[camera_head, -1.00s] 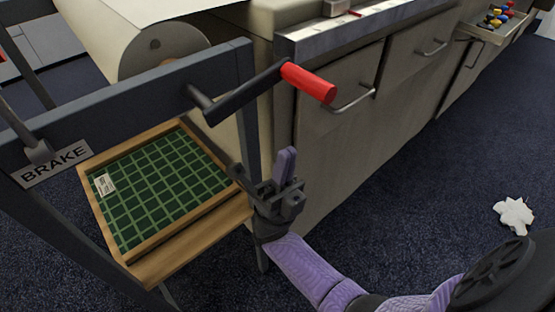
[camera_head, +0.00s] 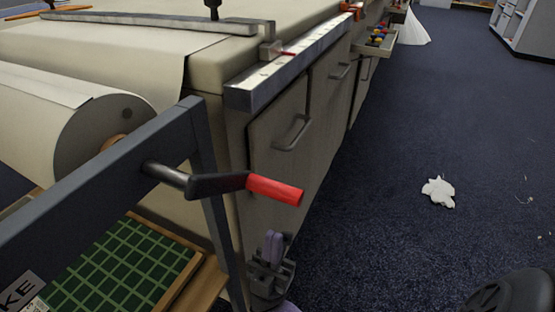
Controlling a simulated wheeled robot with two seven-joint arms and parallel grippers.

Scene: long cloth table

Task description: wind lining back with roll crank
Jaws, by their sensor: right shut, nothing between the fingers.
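The roll crank (camera_head: 217,184) is a black bent arm with a red handle (camera_head: 274,190). It sticks out to the right from the dark frame of the roll stand (camera_head: 110,170). The lining roll (camera_head: 70,124) is a thick cream roll behind that frame, and a cream sheet (camera_head: 110,62) lies on the table beyond it. My right gripper (camera_head: 272,248) is at the bottom middle, below the red handle and apart from it. Its purple fingers are shut and point up, with nothing between them. My left gripper is out of view.
A metal straightedge (camera_head: 290,62) runs along the table edge above cabinet doors with handles (camera_head: 292,132). A green gridded tray (camera_head: 120,265) sits under the roll. Crumpled white scrap (camera_head: 438,191) lies on the dark blue carpet, which is otherwise largely clear at right.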

